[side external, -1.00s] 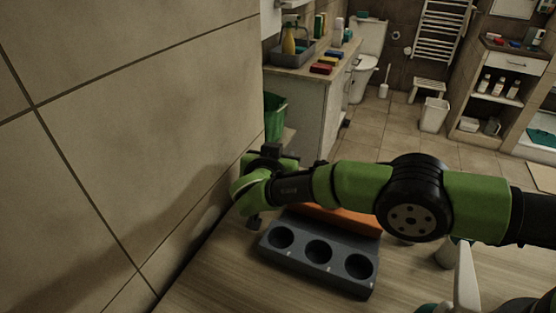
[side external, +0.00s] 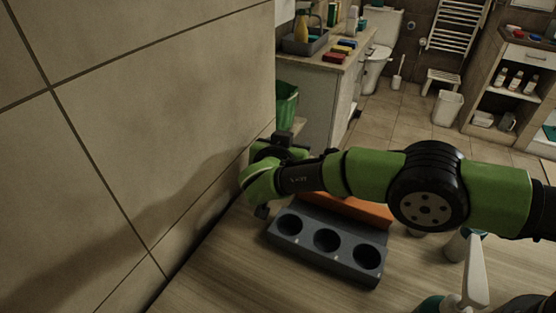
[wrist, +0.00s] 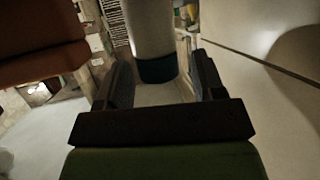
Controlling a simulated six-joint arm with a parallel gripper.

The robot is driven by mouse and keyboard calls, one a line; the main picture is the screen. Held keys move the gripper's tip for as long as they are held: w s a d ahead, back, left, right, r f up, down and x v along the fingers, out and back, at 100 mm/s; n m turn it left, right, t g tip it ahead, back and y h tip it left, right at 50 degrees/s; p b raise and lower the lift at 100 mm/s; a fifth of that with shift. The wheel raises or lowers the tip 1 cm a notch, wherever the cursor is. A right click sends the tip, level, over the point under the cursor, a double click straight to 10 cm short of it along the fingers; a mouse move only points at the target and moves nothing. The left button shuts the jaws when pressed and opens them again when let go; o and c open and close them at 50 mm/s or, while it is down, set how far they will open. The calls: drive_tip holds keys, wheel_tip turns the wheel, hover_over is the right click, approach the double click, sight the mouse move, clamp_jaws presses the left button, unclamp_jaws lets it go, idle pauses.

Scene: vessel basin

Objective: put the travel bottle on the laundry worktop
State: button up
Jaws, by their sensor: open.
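In the wrist view a pale cylinder with a dark teal end (wrist: 157,68) stands between my fingers; it looks like the travel bottle, though no label shows. My gripper (wrist: 160,88) is open, with a finger on either side of it and gaps visible near the teal end. In the side view my gripper (side external: 262,208) is low beside the tiled wall, left of the grey rack. The bottle between the fingers is hidden there by my arm. A wooden worktop (side external: 225,265) lies below; I cannot tell whether it is the laundry worktop.
A grey rack with three round holes (side external: 326,241) and an orange panel (side external: 350,208) stand right of my gripper. A teal-topped container (side external: 461,244) and a white-handled item (side external: 475,275) stand at the right. The tiled wall (side external: 150,120) is close on the left. The front-left wood is clear.

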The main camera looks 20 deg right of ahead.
drive_tip(key=v, duration=1.1)
drive_tip(key=shift+a, duration=0.15)
drive_tip(key=shift+s, duration=0.1)
drive_tip(key=w+d+r+t+y, duration=0.1)
drive_tip(key=w+d+r+y, duration=0.15)
drive_tip(key=r, duration=0.45)
drive_tip(key=w+d+r+t+y, duration=0.1)
drive_tip(key=w+d+r+y, duration=0.15)
drive_tip(key=r, duration=0.55)
drive_tip(key=w+d+r+t+y, duration=0.1)
drive_tip(key=w+r+t+y, duration=0.15)
drive_tip(key=r, duration=0.45)
drive_tip(key=s+d+r+n+g+y, duration=0.2)
drive_tip(key=s+d+r+y, duration=0.25)
drive_tip(key=d+r, duration=0.2)
drive_tip(key=s+d+f+g+h, duration=0.1)
drive_tip(key=s+d, duration=0.3)
drive_tip(key=s, duration=0.4)
drive_tip(key=s+d+f+g, duration=0.3)
drive_tip(key=s+d+f, duration=0.1)
drive_tip(key=s, duration=0.4)
drive_tip(key=s+d+f+g+h, duration=0.1)
drive_tip(key=s+d+f+g, duration=0.1)
drive_tip(key=s, duration=0.7)
drive_tip(key=shift+d+f+n+h, duration=0.3)
drive_tip(key=shift+d+f+n, duration=0.15)
drive_tip(key=shift+d, duration=0.6)
